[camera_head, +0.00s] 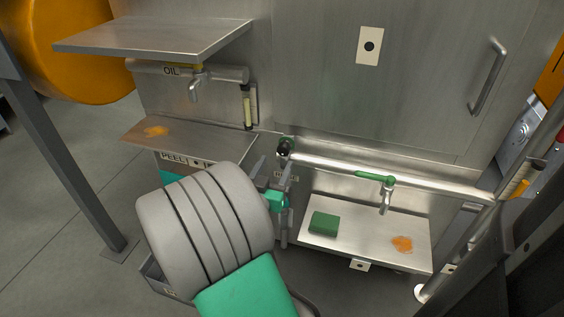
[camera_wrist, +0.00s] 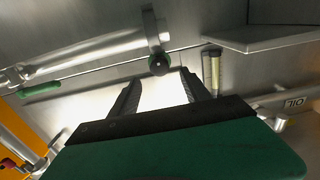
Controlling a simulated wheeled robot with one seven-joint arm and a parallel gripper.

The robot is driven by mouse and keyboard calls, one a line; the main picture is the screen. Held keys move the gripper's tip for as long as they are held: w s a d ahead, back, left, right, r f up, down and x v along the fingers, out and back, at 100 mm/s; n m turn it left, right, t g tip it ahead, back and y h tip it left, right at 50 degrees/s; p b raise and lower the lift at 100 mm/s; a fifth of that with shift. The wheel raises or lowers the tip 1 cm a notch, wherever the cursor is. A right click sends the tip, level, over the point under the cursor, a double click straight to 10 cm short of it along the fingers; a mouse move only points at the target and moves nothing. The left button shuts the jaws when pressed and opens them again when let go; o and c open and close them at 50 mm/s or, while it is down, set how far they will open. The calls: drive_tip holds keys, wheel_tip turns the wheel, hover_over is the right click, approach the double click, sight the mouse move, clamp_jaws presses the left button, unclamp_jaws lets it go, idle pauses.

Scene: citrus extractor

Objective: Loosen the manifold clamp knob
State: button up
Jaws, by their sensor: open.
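The clamp knob (camera_head: 284,148) is a round dark knob at the left end of the steel manifold pipe (camera_head: 330,165). In the wrist view the knob (camera_wrist: 159,65) shows dark with a green edge, on a steel clamp (camera_wrist: 153,28) around the pipe's end. My gripper (camera_head: 274,169) is open and empty, just below and left of the knob in the head view. In the wrist view my gripper (camera_wrist: 160,84) has its two dark fingers pointing toward the knob, one to each side. The knob appears just beyond the fingertips, not between them. I see no contact.
A green-handled tap (camera_head: 376,179) hangs from the pipe above a tray (camera_head: 340,247) with a green block (camera_head: 324,223). An upper shelf (camera_head: 160,36), an OIL pipe with tap (camera_head: 196,88) and a sight tube (camera_head: 247,106) stand left of the knob.

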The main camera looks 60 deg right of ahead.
sight(283, 151)
drive_tip(key=d, duration=0.4)
drive_tip(key=w+d, duration=0.1)
drive_tip(key=d, duration=0.1)
drive_tip(key=shift+d, duration=0.2)
drive_tip(key=shift+c, duration=0.2)
clamp_jaws()
